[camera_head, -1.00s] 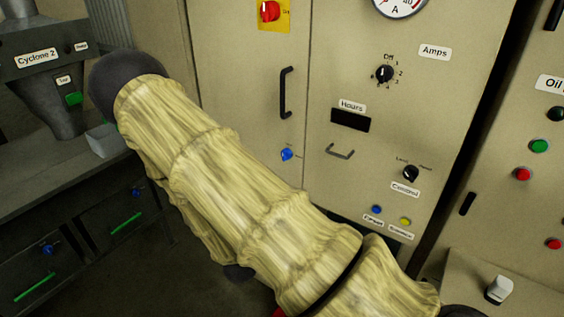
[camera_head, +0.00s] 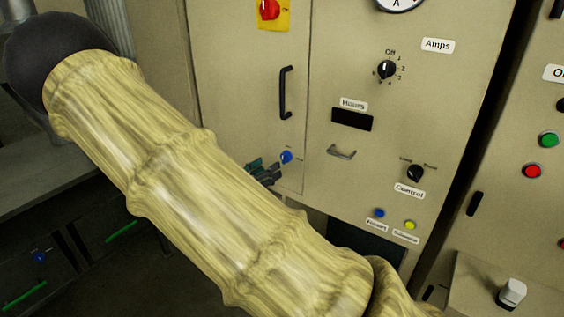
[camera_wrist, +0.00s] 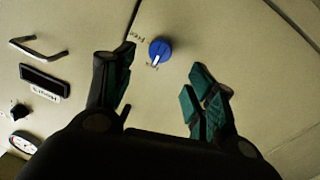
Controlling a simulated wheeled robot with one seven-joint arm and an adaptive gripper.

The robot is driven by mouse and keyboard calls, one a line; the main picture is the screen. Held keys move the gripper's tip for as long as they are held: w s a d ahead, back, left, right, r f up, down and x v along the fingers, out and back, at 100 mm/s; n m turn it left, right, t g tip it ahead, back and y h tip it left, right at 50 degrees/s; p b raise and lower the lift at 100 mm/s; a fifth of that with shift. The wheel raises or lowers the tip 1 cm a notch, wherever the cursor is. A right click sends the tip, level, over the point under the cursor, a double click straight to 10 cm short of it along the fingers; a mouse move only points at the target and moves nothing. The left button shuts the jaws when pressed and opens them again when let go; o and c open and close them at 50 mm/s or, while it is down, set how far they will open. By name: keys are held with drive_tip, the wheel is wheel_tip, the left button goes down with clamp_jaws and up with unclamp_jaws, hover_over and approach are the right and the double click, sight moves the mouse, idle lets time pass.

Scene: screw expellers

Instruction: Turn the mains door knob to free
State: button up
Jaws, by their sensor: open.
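The mains door knob is a round blue knob (camera_head: 287,157) with a white pointer mark. It sits low on the tall beige door, near its right edge. In the wrist view the knob (camera_wrist: 160,50) lies ahead of and between my two green-padded fingers, apart from both. Its white mark points down in that view, towards one of two small labels that are hard to read. My gripper (camera_wrist: 161,72) is open and empty. In the head view my gripper (camera_head: 263,172) is just left of and below the knob, partly hidden by my yellow-sleeved arm.
A black door handle (camera_head: 286,92) and a red switch (camera_head: 268,9) on yellow are above the knob. The panel to the right has a metal handle (camera_head: 341,152), an hours meter (camera_head: 352,118) and a control knob (camera_head: 415,173). A dark bench (camera_head: 40,185) stands left.

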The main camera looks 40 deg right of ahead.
sight(282, 159)
drive_tip(key=d, duration=0.2)
drive_tip(key=w+d+b, duration=0.1)
drive_tip(key=d, duration=0.4)
drive_tip(key=shift+w+d, duration=0.2)
drive_tip(key=shift+d, duration=0.2)
clamp_jaws()
